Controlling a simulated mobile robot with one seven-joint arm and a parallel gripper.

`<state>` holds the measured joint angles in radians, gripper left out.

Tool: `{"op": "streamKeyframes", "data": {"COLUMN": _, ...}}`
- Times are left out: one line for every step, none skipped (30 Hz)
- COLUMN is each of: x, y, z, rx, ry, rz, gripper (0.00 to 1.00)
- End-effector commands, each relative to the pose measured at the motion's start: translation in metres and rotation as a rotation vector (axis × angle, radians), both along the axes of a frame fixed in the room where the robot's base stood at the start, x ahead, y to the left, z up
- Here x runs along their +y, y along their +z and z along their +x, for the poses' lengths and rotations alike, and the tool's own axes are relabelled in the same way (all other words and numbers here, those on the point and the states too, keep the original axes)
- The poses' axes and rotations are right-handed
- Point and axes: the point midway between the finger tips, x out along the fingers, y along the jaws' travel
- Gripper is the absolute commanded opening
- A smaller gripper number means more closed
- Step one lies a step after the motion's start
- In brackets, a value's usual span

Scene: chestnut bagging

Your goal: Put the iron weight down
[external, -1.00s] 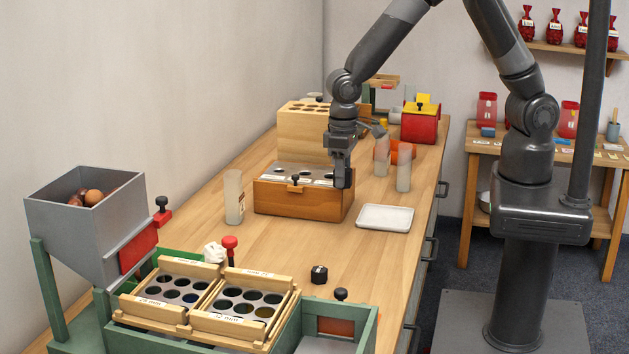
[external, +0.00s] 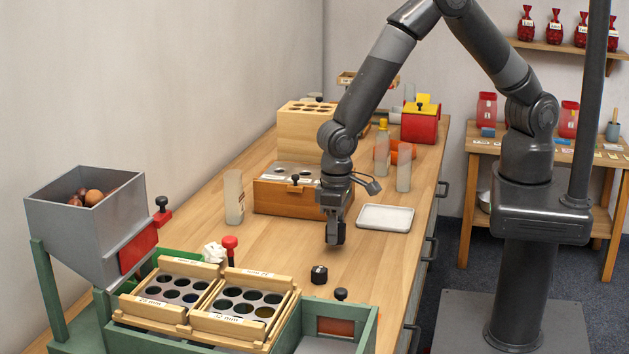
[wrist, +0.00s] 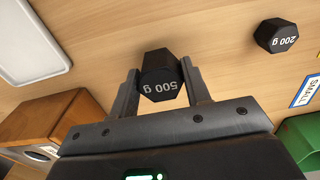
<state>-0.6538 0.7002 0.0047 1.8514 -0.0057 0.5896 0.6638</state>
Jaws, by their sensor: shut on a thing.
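My gripper (external: 335,240) points down over the bench, in front of the wooden box and left of the white tray. In the wrist view my gripper (wrist: 160,85) is shut on a black hexagonal iron weight marked 500 g (wrist: 160,76), held between the two fingertips. In the external view the fingers largely hide this weight; I cannot tell whether it touches the bench top. A second black weight, marked 200 g (wrist: 276,35), stands apart on the wood and also shows in the external view (external: 319,274).
The white tray (external: 385,218) lies right of my gripper, and the wooden box (external: 285,199) stands behind it. The green frame (external: 368,330) with sizing plates is at the front. Bare bench top (external: 275,245) lies left of my gripper.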

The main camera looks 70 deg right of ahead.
Motion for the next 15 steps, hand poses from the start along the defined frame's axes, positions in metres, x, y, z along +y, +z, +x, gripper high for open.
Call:
{"op": "streamKeyframes", "data": {"x": 0.0, "y": -0.008, "z": 0.0, "rx": 0.002, "ry": 0.0, "rz": -0.001, "gripper": 0.04}}
{"op": "streamKeyframes", "data": {"x": 0.0, "y": -0.013, "z": 0.0, "rx": 0.002, "ry": 0.0, "rz": -0.002, "gripper": 0.04}}
{"op": "streamKeyframes", "data": {"x": 0.0, "y": -0.017, "z": 0.0, "rx": 0.001, "ry": 0.0, "rz": -0.001, "gripper": 0.04}}
{"op": "streamKeyframes", "data": {"x": 0.0, "y": -0.019, "z": 0.0, "rx": 0.0, "ry": 0.0, "rz": 0.0, "gripper": 0.04}}
{"op": "streamKeyframes", "data": {"x": 0.0, "y": -0.02, "z": 0.0, "rx": 0.0, "ry": 0.0, "rz": 0.0, "gripper": 0.04}}
{"op": "streamKeyframes", "data": {"x": 0.0, "y": -0.021, "z": 0.0, "rx": -0.001, "ry": 0.0, "rz": 0.001, "gripper": 0.04}}
{"op": "streamKeyframes", "data": {"x": 0.0, "y": -0.021, "z": 0.0, "rx": -0.001, "ry": 0.0, "rz": 0.001, "gripper": 0.04}}
{"op": "streamKeyframes", "data": {"x": 0.0, "y": -0.02, "z": 0.001, "rx": -0.001, "ry": 0.0, "rz": 0.001, "gripper": 0.04}}
{"op": "streamKeyframes", "data": {"x": 0.0, "y": -0.02, "z": 0.0, "rx": -0.001, "ry": 0.0, "rz": 0.001, "gripper": 0.04}}
{"op": "streamKeyframes", "data": {"x": 0.0, "y": -0.02, "z": 0.0, "rx": -0.001, "ry": 0.0, "rz": 0.001, "gripper": 0.04}}
{"op": "streamKeyframes", "data": {"x": 0.0, "y": -0.02, "z": 0.0, "rx": -0.001, "ry": 0.0, "rz": 0.001, "gripper": 0.04}}
{"op": "streamKeyframes", "data": {"x": 0.0, "y": -0.021, "z": 0.0, "rx": -0.001, "ry": 0.0, "rz": 0.001, "gripper": 0.04}}
{"op": "streamKeyframes", "data": {"x": 0.0, "y": -0.021, "z": 0.0, "rx": -0.001, "ry": 0.0, "rz": 0.001, "gripper": 0.04}}
{"op": "streamKeyframes", "data": {"x": 0.0, "y": -0.022, "z": 0.0, "rx": 0.0, "ry": 0.0, "rz": 0.0, "gripper": 0.04}}
{"op": "streamKeyframes", "data": {"x": 0.0, "y": -0.023, "z": 0.0, "rx": 0.0, "ry": 0.0, "rz": 0.0, "gripper": 0.04}}
